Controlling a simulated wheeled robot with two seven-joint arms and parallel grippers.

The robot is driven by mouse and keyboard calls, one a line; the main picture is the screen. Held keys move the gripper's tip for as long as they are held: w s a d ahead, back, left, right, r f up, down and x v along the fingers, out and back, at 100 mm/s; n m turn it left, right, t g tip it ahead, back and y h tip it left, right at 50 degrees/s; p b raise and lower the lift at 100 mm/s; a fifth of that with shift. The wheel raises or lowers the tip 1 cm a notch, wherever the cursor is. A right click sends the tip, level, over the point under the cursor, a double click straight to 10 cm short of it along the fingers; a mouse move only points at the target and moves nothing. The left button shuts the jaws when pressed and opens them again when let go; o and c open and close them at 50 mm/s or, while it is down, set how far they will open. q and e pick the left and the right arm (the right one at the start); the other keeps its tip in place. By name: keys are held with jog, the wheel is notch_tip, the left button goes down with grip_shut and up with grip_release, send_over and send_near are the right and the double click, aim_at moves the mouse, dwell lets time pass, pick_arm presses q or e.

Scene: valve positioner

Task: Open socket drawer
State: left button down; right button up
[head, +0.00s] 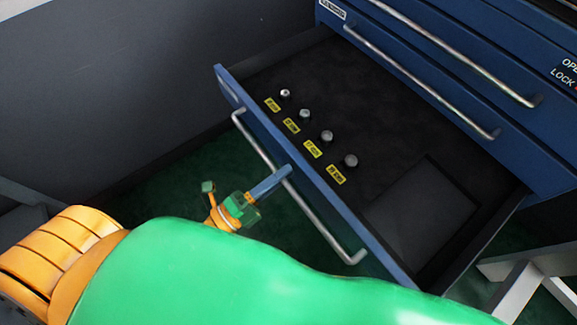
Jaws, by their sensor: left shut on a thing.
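The socket drawer (335,207) of the blue cabinet is pulled well out. Several metal sockets (327,136) stand upright in a row on its dark lining, with yellow labels (313,149) beside them. A silver bar handle (319,222) runs along its blue front. My left gripper (284,172) is shut on the handle near its middle. The green and orange arm covers the lower part of the picture. My right gripper is not in view.
Closed blue drawers (420,85) with silver handles sit above the open one. A dark grey panel (110,75) stands at the left. A pale frame leg (535,275) is at the lower right. Dark green floor shows below the drawer.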

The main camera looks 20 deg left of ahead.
pick_arm(q)
jog(key=shift+s+a, duration=0.35)
jog(key=shift+s, duration=0.1)
jog(key=c, duration=1.1)
grip_release()
jog(key=b+v, duration=0.1)
jog(key=v, duration=0.6)
jog(key=shift+f, duration=0.1)
